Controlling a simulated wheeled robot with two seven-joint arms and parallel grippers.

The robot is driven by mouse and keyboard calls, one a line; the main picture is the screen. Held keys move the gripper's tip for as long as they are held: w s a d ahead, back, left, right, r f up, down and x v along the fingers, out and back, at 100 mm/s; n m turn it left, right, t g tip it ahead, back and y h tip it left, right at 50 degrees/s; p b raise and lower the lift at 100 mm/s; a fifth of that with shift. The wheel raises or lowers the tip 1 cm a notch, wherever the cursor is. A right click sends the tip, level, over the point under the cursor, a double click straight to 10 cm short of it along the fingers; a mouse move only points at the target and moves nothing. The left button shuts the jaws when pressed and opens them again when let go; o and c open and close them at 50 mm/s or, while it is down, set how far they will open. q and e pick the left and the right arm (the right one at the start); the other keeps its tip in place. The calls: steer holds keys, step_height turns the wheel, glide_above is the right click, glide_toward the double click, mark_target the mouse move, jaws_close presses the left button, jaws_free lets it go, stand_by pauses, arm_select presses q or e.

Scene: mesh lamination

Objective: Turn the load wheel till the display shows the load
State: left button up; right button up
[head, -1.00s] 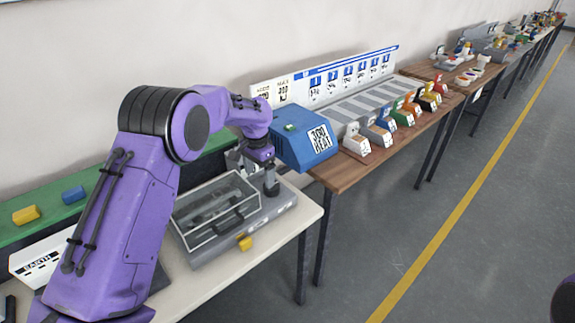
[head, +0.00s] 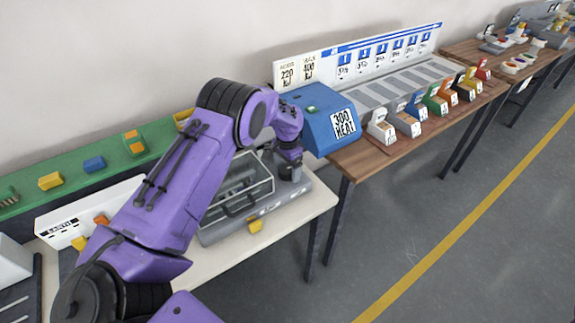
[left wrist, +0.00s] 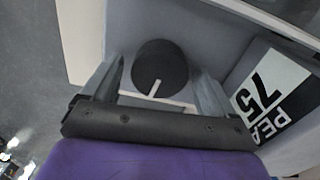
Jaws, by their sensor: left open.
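In the left wrist view a round black wheel (left wrist: 160,66) with a white pointer line stands on a grey housing. My left gripper (left wrist: 161,80) is open, its fingers on either side of the wheel; I cannot tell whether they touch it. A black-and-white label (left wrist: 268,98) reading "75" and part of "PEA" lies to the right. In the head view my left gripper (head: 290,169) is over the right end of a grey machine with a clear cover (head: 238,190). The wheel is not clear there, and no load reading is legible. My right gripper is not in view.
A blue box marked "300 HEAT" (head: 325,120) stands close to the right of my gripper. A green shelf (head: 70,180) with small coloured blocks runs behind. The floor aisle at right is clear.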

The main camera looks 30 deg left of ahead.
arm_select(q)
steer(key=shift+s+r, duration=0.1)
steer(key=shift+s, duration=0.05)
steer(key=c, duration=1.1)
steer(key=shift+o, duration=0.2)
steer(key=shift+m+b, duration=0.3)
steer(key=shift+m, duration=0.7)
steer(key=o, duration=1.1)
steer(key=shift+c, duration=0.2)
